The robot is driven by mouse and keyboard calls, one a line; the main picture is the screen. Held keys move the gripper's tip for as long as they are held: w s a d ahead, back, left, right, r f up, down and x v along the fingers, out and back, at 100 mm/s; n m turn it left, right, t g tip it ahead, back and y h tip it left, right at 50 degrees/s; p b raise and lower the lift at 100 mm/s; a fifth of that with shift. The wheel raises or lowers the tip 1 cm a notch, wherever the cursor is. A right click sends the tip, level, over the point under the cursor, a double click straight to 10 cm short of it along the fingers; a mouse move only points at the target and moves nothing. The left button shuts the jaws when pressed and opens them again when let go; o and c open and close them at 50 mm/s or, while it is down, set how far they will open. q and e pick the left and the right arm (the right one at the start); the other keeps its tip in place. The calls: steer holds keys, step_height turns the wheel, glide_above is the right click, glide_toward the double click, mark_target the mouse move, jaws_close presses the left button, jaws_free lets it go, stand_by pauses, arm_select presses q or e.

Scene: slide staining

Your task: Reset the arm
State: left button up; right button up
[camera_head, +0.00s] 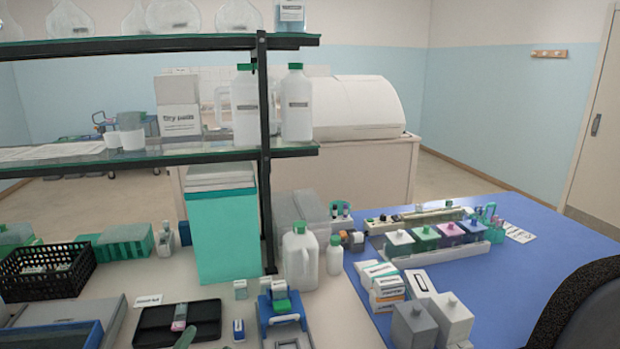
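Neither of my grippers can be made out in the head view, and no arm of mine can be clearly identified. A blue device with a green part (283,312) stands at the front middle of the bench. A black tray (176,325) holding a small pinkish-green item lies to its left.
A white jug (300,258) and a teal box (224,235) stand mid-bench under a glass shelf (200,153). A dark curved object (588,305) fills the lower right corner.

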arm_select(q)
steer(key=s+a+f+n+g+y, duration=0.4)
steer(key=f+n+y, duration=0.1)
steer(key=f+n, duration=0.15)
steer(key=s+f+n+g+h, duration=0.1)
steer(key=s+f+g, duration=0.5)
steer(key=s, duration=0.4)
steer(key=s+f+n+g, duration=0.1)
steer(key=s+f+g, duration=0.55)
steer(key=s, duration=0.25)
step_height(320, 180, down, 26)
steer(key=s+g, duration=0.2)
steer(key=s+a+f, duration=0.2)
steer(key=s+f, duration=1.3)
steer(key=shift+s+a+f+g, duration=0.15)
steer(key=shift+s+f+g, duration=0.05)
steer(key=shift+f+g, duration=0.15)
